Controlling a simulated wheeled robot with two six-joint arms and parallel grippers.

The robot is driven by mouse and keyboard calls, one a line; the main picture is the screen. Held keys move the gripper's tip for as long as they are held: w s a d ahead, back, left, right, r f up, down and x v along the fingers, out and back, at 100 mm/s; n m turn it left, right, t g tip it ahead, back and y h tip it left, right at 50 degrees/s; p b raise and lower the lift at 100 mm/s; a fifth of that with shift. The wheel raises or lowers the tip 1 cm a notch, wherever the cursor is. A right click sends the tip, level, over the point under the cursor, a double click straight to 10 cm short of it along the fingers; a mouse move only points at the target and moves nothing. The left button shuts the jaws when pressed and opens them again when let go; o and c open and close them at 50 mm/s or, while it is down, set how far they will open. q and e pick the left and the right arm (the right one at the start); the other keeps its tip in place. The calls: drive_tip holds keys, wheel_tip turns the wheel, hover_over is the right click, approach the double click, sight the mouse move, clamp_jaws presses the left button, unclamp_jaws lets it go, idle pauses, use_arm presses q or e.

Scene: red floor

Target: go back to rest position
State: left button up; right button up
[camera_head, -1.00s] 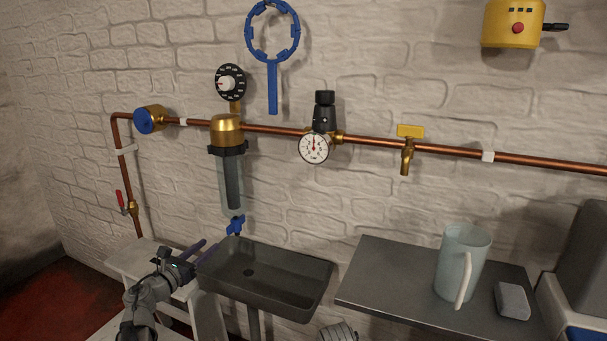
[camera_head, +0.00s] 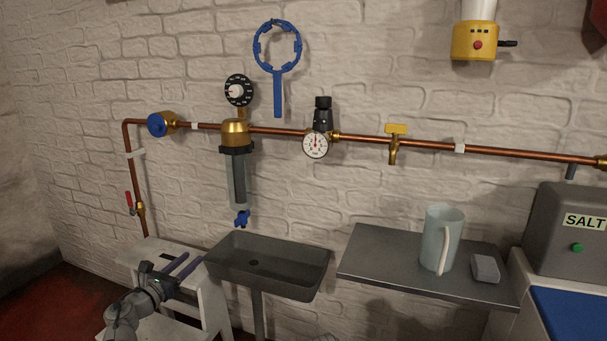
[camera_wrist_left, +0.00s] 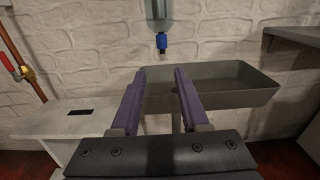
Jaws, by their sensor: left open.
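My left gripper (camera_head: 184,265) is at the lower left in the head view, over the white stool and left of the dark sink basin (camera_head: 268,265). Its two purple fingers are apart and nothing is between them. In the left wrist view the open fingers (camera_wrist_left: 161,82) point toward the basin (camera_wrist_left: 225,88) and the blue valve (camera_wrist_left: 162,42) under the filter housing. The filter (camera_head: 238,180) hangs on the copper pipe above the basin. My right gripper is not in view.
A white stool (camera_head: 150,256) stands below my left arm. A grey shelf (camera_head: 375,262) holds a pitcher (camera_head: 440,238) and a small grey block (camera_head: 486,268). A grey box labelled SALT (camera_head: 560,235) stands at the right. The copper pipe (camera_head: 360,139) runs along the wall.

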use_arm(q)
drive_tip(key=s+d+f+n+g+y+p, duration=0.1)
drive_tip(key=s+d+f+n+g+y, duration=0.5)
drive_tip(key=n, duration=1)
drive_tip(key=s+d+f+n+g+y+p, duration=0.1)
drive_tip(key=s+d+f+n+g+y, duration=0.25)
drive_tip(key=d+f+n, duration=0.8)
drive_tip(key=s+d+n+g+h+p, duration=0.1)
drive_tip(key=s+d+n+g, duration=0.3)
drive_tip(key=s, duration=0.5)
drive_tip(key=s+d+n+g+h+p, duration=0.1)
drive_tip(key=s+d+n+g, duration=0.3)
drive_tip(key=s, duration=0.5)
wheel_tip(320, 180, up, 36)
drive_tip(key=p, duration=3.6)
drive_tip(key=shift+p, duration=0.4)
drive_tip(key=shift+n, duration=0.25)
